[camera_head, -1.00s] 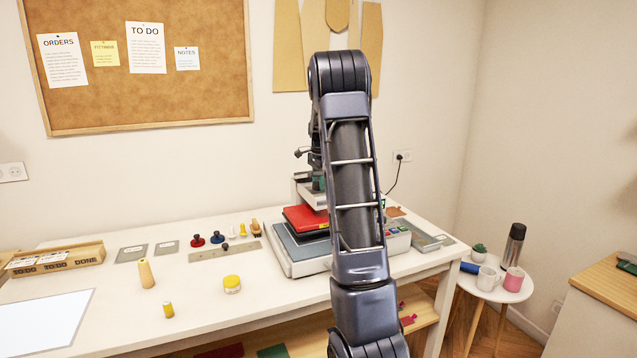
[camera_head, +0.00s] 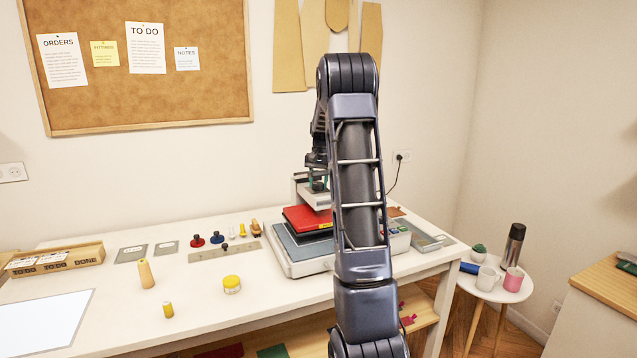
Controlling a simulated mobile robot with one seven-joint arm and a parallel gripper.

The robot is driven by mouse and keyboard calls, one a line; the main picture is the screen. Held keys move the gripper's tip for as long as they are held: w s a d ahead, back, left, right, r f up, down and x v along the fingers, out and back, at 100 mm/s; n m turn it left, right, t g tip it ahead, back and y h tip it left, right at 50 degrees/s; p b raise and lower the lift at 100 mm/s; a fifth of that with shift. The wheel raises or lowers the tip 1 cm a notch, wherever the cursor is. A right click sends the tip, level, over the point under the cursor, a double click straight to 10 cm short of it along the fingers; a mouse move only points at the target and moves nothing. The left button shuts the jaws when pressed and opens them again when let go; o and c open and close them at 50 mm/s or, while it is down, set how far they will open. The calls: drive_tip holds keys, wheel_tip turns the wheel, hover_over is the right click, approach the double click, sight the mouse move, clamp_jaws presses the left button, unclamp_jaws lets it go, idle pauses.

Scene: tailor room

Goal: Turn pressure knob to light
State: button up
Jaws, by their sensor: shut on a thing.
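The heat press (camera_head: 306,262) stands at the right part of the table, with a light upper head and a grey lower bed. My arm crosses in front of it and hides much of its right side. My gripper (camera_head: 318,184) is partly seen just left of the arm, pointing down at the top of the press head. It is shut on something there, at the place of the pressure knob. The knob itself and its setting cannot be made out behind the fingers and arm.
A side table (camera_head: 494,291) with mugs and a flask is at the right.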

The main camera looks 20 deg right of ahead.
sight(319, 183)
drive_tip(key=n, duration=0.4)
drive_tip(key=shift+w+d+r+n, duration=0.1)
drive_tip(key=shift+n, duration=2.1)
drive_tip(key=shift+g, duration=0.3)
drive_tip(key=o, duration=1)
drive_tip(key=r, duration=1)
drive_tip(key=shift+w+d+r, duration=0.1)
drive_tip(key=shift+d+r, duration=0.1)
drive_tip(key=shift+r, duration=0.15)
